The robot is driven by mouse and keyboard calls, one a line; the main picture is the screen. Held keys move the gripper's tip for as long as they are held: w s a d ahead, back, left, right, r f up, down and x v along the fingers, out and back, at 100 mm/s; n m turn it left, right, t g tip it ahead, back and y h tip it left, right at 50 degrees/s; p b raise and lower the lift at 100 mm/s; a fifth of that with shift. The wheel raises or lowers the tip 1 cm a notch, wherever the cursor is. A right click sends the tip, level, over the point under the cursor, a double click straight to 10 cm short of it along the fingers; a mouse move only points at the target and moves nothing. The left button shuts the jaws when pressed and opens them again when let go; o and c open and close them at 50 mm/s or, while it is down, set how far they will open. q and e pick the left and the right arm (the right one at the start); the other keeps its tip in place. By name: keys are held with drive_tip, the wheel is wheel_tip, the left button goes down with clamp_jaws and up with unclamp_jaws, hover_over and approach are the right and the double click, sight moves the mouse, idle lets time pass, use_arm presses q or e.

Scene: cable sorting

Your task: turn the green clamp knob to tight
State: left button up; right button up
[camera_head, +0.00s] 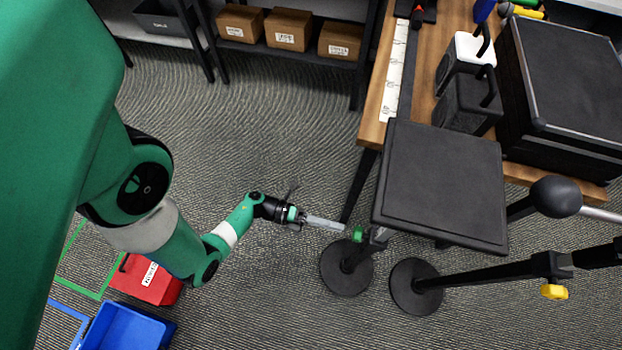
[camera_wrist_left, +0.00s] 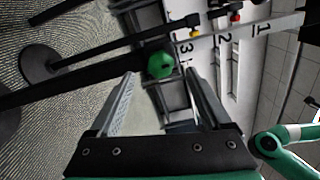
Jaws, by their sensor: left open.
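The green clamp knob (camera_head: 357,234) sits on the black stand at the near left corner of the black square platform. In the left wrist view the knob (camera_wrist_left: 161,65) is round and lies ahead of the fingertips, roughly between them. My left gripper (camera_head: 343,227) points right at the knob, with its tips close to it; I cannot tell whether they touch. In the left wrist view the left gripper (camera_wrist_left: 162,82) has its fingers apart with nothing held between them. The knob's tightness cannot be seen. My right gripper is not in view.
The black platform (camera_head: 440,185) stands beside the wooden table (camera_head: 375,105). A second stand with a round base (camera_head: 416,286) and a yellow knob (camera_head: 554,292) is to the right. Red (camera_head: 146,281) and blue (camera_head: 125,330) bins lie lower left. The carpet behind my left forearm is clear.

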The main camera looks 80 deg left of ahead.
use_arm(q)
drive_tip(key=v, duration=0.6)
drive_tip(key=shift+s+p, duration=0.3)
idle(0.4)
